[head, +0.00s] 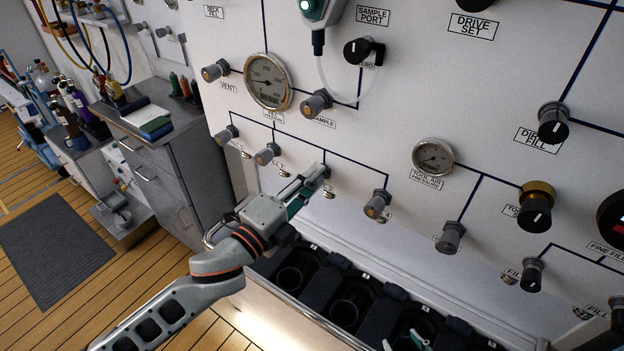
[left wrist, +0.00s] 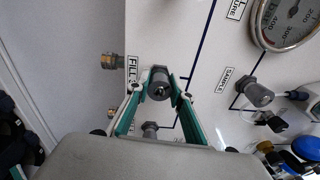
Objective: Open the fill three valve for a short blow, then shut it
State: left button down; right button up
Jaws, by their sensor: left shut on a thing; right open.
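The fill panel (head: 330,120) carries a lower row of grey valve knobs on a dark line. My left gripper (head: 313,180) is shut on the third knob from the left, the fill three valve (left wrist: 159,86). Its green-padded fingers (left wrist: 160,95) sit on either side of the knob in the left wrist view. A label starting with FILL shows beside the knob; its number is hard to read. The fingers mostly hide this knob in the head view. My right gripper (head: 405,343) shows only its fingertips at the bottom edge, open and away from the panel knobs.
Neighbouring fill knobs stand left (head: 268,154) and right (head: 377,204) of the held one. The sample knob (head: 316,103) and a round gauge (head: 268,81) are above. Below is a dark trough (head: 262,268) with round openings. A grey cabinet (head: 165,165) stands left.

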pick_arm(q)
jog(key=n, duration=0.6)
jog(key=shift+t, duration=0.3)
jog(key=shift+f+n+y, duration=0.1)
jog(key=shift+n+y, duration=0.2)
jog(key=shift+n, duration=2.1)
jog(key=c, duration=1.8)
grip_release()
jog(key=shift+o, duration=0.2)
jog(key=v, duration=1.2)
jog(key=shift+d+f, duration=0.1)
jog(key=shift+d, duration=0.05)
